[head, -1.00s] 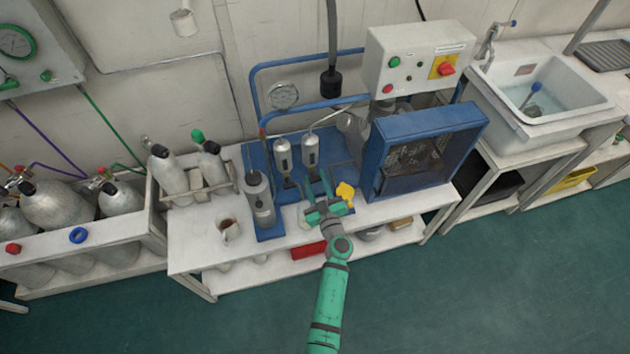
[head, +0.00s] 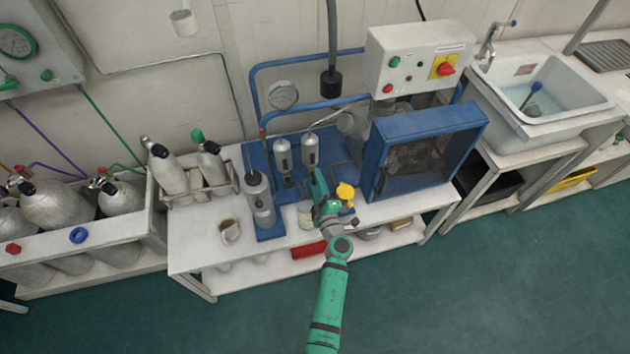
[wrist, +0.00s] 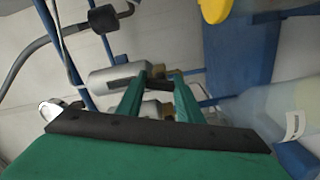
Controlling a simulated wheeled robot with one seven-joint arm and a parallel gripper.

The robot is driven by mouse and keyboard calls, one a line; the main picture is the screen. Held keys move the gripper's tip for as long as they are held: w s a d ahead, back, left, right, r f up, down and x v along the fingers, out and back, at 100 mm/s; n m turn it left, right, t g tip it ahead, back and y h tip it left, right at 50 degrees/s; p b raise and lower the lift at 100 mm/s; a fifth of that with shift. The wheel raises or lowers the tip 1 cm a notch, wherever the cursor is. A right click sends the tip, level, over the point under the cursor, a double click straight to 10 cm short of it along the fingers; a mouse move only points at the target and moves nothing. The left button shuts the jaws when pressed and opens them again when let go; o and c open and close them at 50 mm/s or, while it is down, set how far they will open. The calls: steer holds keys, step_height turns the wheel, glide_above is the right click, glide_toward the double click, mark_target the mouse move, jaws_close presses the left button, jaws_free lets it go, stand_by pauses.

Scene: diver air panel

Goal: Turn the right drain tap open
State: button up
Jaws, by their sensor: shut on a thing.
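Two silver separator cylinders stand side by side on the blue skid; the right one (head: 311,150) is just beyond my gripper (head: 318,180). In the wrist view, my green fingers (wrist: 161,78) are close together and shut on the dark lever of the right drain tap (wrist: 158,85). Brass fittings (wrist: 152,108) show just below it, and a silver cylinder (wrist: 112,78) lies across behind the fingers. In the head view my gripper hides the right tap, so its lever angle is hard to tell there.
A yellow object (head: 345,191) stands close to the right of my gripper and also shows in the wrist view (wrist: 213,10). A blue-framed guard (head: 425,150) stands further right. A tall grey cylinder (head: 259,200) and a cup (head: 230,231) are to the left.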

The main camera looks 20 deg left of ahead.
steer(key=shift+a+n, duration=0.15)
steer(key=shift+n, duration=0.85)
steer(key=shift+s, duration=0.1)
steer(key=o, duration=1.1)
steer(key=v, duration=1)
steer(key=shift+s+d, duration=0.3)
steer(key=shift+d, duration=0.05)
